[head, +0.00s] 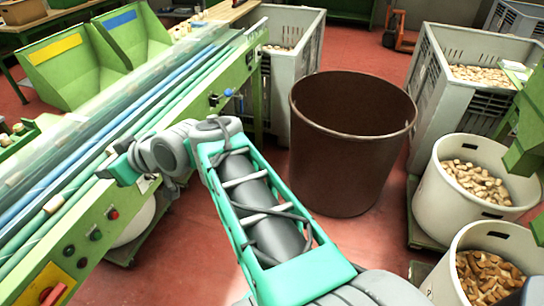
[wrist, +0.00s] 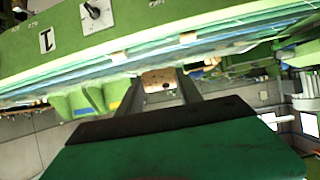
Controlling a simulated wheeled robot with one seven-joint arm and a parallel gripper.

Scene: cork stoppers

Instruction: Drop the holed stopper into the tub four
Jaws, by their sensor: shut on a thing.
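My gripper (head: 105,172) is at the left in the head view, above the green-framed conveyor line. In the wrist view, my gripper (wrist: 160,88) is shut on a light cork stopper (wrist: 158,79) with a small dark spot, which looks like the hole, on its face. I cannot make out the held stopper in the head view. Two round white tubs stand at the right: one with pale stoppers (head: 440,205) and one with browner stoppers (head: 450,262). A large brown bin (head: 345,180) stands in the middle. No number shows, so I cannot tell which is tub four.
The conveyor (head: 75,235) with its clear cover runs along the left, and another stopper (head: 54,204) lies on it. Grey crates (head: 425,95) with stoppers stand behind. Green machinery (head: 530,130) juts in at the right. Red floor (head: 380,245) is clear between bin and tubs.

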